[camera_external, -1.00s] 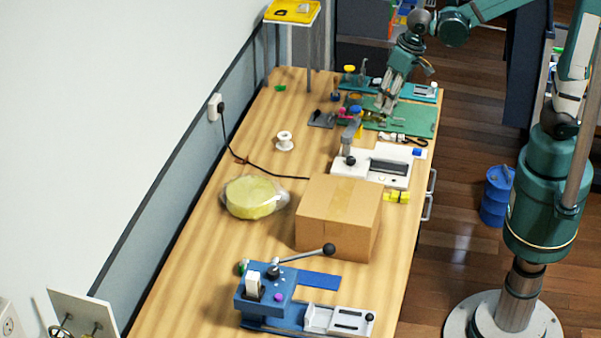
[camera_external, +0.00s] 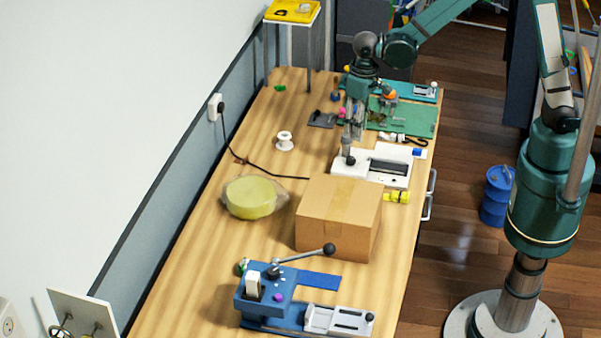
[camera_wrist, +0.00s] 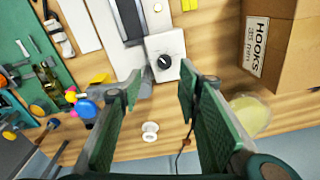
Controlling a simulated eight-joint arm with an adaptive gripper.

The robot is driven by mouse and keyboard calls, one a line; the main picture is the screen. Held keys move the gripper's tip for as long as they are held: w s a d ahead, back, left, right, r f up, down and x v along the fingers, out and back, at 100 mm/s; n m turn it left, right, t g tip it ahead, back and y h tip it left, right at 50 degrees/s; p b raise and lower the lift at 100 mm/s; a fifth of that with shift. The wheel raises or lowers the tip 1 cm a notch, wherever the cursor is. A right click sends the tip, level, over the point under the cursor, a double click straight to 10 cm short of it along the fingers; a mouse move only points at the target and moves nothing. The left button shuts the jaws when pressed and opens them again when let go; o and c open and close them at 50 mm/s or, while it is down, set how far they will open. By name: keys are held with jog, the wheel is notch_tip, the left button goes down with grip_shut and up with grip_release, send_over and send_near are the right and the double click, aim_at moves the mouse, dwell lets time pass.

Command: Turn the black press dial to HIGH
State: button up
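A white press (camera_external: 402,180) stands on the bench behind the cardboard box. In the wrist view, a black dial with a light pointer mark (camera_wrist: 165,61) sits on the press's pale square housing (camera_wrist: 178,45). The mark's setting is too small to read. My gripper (camera_external: 353,136) is above the left end of the press and points down. In the wrist view, my gripper (camera_wrist: 160,90) is open and empty. The dial shows beyond its fingertips, roughly between them and apart from them. In the outside view, I cannot clearly tell the dial from the press's black round knob (camera_external: 351,160).
A cardboard box (camera_external: 338,215) stands close in front of the press. A blue lever press (camera_external: 262,297) is nearer the camera. A green mat (camera_external: 415,120) with small parts lies behind. A white spool (camera_external: 285,141) and black cord are to the left, with bare bench around them.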

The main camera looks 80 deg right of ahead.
aim_at(351, 158)
jog(key=shift+w+a+f+g, duration=0.15)
jog(key=shift+w+f, duration=0.1)
jog(key=shift+f, duration=0.25)
jog(key=shift+w+a+f+g, duration=0.1)
jog(key=shift+w+a+f, duration=0.15)
jog(key=shift+f, duration=0.2)
jog(key=shift+w+a+f+g, duration=0.1)
jog(key=shift+w+f, duration=0.15)
jog(key=shift+f, duration=0.25)
jog(key=shift+f, duration=0.15)
jog(key=shift+f, duration=3.75)
jog(key=c, duration=0.9)
